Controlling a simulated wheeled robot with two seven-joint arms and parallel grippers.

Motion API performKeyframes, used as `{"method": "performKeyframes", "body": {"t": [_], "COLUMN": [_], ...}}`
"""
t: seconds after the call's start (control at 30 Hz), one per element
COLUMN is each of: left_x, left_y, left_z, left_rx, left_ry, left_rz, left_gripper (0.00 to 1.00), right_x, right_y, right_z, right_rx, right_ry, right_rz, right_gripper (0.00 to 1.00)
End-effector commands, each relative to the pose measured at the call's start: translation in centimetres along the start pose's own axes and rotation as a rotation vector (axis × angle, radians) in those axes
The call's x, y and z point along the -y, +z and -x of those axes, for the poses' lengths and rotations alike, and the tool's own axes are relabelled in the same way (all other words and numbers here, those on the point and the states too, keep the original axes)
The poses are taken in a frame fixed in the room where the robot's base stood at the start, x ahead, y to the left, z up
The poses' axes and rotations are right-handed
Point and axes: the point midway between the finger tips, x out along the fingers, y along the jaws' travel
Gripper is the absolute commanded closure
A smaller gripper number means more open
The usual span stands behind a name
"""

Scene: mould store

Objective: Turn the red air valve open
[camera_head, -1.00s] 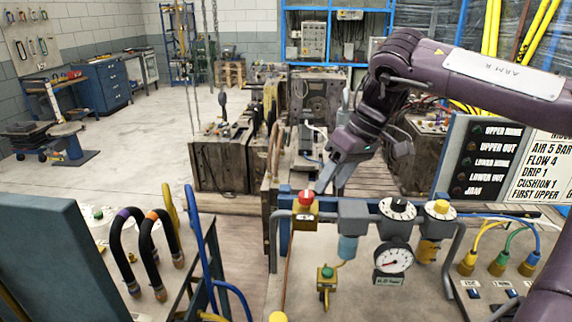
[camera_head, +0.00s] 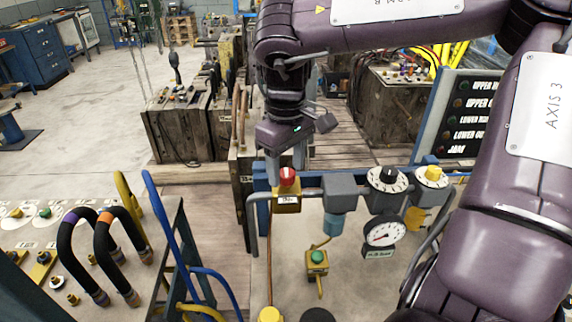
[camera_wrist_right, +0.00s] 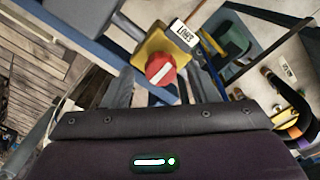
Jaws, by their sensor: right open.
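The red air valve knob (camera_head: 288,176) sits on a small yellow valve body (camera_head: 287,203) on the pipe rail at the front of the bench. My right gripper (camera_head: 285,160) points down just behind and above the knob, open and empty. In the right wrist view the red knob (camera_wrist_right: 160,69) carries a white bar lying diagonally, on the yellow body (camera_wrist_right: 162,46). The two open fingers (camera_wrist_right: 163,88) show on either side of the knob's line, and I cannot tell their depth to it. My left gripper is not in view.
A grey block (camera_head: 340,186), a black-and-white dial (camera_head: 388,178) and a yellow knob (camera_head: 432,173) stand along the rail to the right. A pressure gauge (camera_head: 384,233) hangs below. A blue rail (camera_head: 168,225) and black hoses (camera_head: 75,245) are at the left.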

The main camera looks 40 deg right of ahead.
Motion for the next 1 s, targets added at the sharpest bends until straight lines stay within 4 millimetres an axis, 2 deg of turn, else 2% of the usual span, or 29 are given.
{"method": "performKeyframes", "body": {"t": [0.1,0.37,0.7,1.0], "left_x": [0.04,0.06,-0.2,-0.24], "left_y": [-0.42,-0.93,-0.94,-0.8], "left_z": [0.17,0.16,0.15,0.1], "left_rx": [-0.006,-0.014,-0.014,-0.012], "left_ry": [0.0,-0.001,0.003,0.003], "left_rz": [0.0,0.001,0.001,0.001], "left_gripper": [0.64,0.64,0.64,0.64], "right_x": [0.05,0.04,0.03,0.02], "right_y": [0.05,0.01,0.0,-0.01], "right_z": [-0.75,-0.92,-0.87,-0.85], "right_rx": [0.001,-0.001,-0.001,-0.001], "right_ry": [-0.002,-0.001,-0.001,-0.001], "right_rz": [0.0,0.0,0.0,0.033], "right_gripper": [0.47,0.47,0.9,0.92]}}
